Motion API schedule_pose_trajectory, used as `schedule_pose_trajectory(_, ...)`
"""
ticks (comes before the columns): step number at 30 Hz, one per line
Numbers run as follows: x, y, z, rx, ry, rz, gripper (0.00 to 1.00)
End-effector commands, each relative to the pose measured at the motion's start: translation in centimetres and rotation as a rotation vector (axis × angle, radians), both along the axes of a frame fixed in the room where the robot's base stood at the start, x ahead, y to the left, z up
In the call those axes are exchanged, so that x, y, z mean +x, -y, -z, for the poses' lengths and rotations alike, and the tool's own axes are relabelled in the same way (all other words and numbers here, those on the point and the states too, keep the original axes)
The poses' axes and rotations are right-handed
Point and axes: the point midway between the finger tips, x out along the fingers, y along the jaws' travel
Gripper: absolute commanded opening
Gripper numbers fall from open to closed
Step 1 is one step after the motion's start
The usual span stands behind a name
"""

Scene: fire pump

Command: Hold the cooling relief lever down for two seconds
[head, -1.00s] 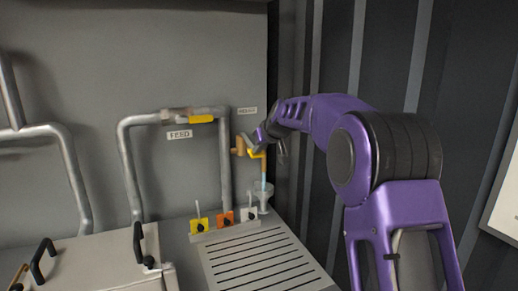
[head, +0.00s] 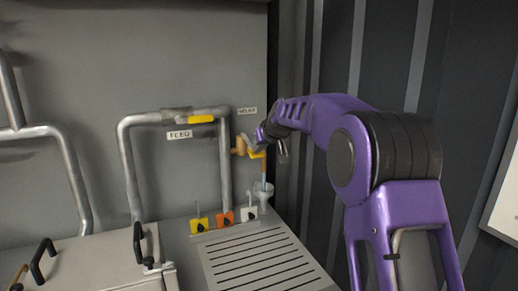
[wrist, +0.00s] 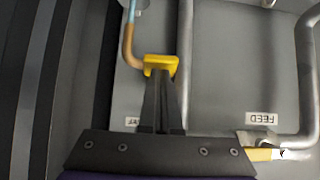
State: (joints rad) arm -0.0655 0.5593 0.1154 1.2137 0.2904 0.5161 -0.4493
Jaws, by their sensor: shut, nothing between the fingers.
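The yellow cooling relief lever (head: 257,154) is on a copper-coloured pipe (head: 239,145) at the wall, right of the grey feed pipe. The lever also shows in the wrist view (wrist: 160,64), which looks upside down. My gripper (head: 258,140) is shut, with its fingertips (wrist: 161,84) at the lever, seemingly pressed against it from above. Nothing is between the fingers. The fingers partly cover the lever, so the exact contact is hidden. Below it, a bluish stream or tube (head: 264,184) runs into a pale funnel (head: 264,195).
A second yellow handle (head: 201,119) is on the feed pipe beside the FEED label (head: 180,135). Yellow, orange and white switch plates (head: 225,219) stand below, behind a slotted grate (head: 262,262). A dark ribbed wall (head: 330,190) is close on the right.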

Motion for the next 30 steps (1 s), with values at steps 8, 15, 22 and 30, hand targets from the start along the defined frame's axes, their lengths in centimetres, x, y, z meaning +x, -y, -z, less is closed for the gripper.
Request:
schedule_pose_trajectory(8, 0.0, 0.0, -1.1, 0.0, -0.001, 0.0, 0.0)
schedule_pose_trajectory(15, 0.0, 0.0, -1.6, 0.0, -0.001, 0.0, 0.0)
schedule_pose_trajectory(22, 0.0, 0.0, -1.6, 0.0, -0.001, 0.0, 0.0)
schedule_pose_trajectory(30, -0.8, -0.2, -5.6, 0.0, 0.001, 0.0, 0.0)
